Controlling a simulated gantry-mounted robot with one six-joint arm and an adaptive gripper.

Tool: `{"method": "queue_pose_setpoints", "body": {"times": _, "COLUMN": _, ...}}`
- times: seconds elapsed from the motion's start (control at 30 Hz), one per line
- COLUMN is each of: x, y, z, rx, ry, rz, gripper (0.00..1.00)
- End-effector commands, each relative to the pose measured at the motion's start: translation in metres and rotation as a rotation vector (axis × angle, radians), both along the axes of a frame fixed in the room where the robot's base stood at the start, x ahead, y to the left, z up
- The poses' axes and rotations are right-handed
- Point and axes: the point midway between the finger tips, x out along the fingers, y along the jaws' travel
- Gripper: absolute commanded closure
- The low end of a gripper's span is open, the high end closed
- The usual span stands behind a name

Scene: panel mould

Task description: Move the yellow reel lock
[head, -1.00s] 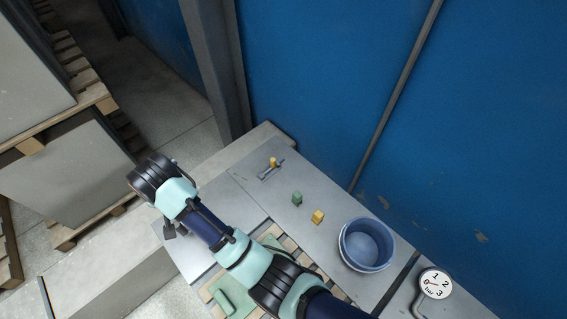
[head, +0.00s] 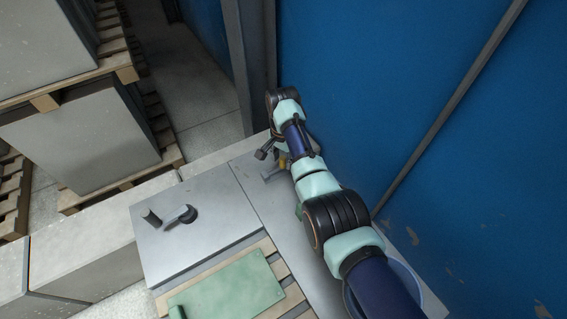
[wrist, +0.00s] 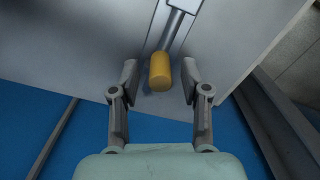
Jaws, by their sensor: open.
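The yellow reel lock shows in the wrist view as a yellow cylindrical knob (wrist: 160,72) on a grey metal rod, above a grey panel. My gripper (wrist: 160,82) is open, with one finger on each side of the knob and a visible gap on both sides. Whether the fingers are level with the knob in depth, I cannot tell. In the head view the yellow knob (head: 283,162) is partly hidden by my arm, at the far end of the grey table. My gripper (head: 274,154) is beside it there.
A blue wall (head: 400,90) stands close on the right of my arm. A grey plate (head: 185,235) with a dark lever and a short cylinder lies at left. A green board (head: 228,288) rests on wooden slats. A blue bucket (head: 432,298) is mostly hidden behind my arm.

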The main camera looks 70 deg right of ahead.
Motion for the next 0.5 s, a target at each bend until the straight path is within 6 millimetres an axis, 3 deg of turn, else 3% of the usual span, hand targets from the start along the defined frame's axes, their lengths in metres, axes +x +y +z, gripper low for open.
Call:
{"method": "queue_pose_setpoints", "body": {"times": 0.1, "x": 0.0000, "y": 0.0003, "z": -0.0120, "rx": 0.001, "ry": 0.001, "rz": 0.001, "gripper": 0.54}}
{"method": "queue_pose_setpoints", "body": {"times": 0.37, "x": 0.0002, "y": 0.0003, "z": -0.0131, "rx": 0.000, "ry": 0.000, "rz": 0.001, "gripper": 0.54}}
{"method": "queue_pose_setpoints", "body": {"times": 0.5, "x": 0.0002, "y": 0.0003, "z": -0.0130, "rx": 0.000, "ry": 0.000, "rz": 0.001, "gripper": 0.76}}
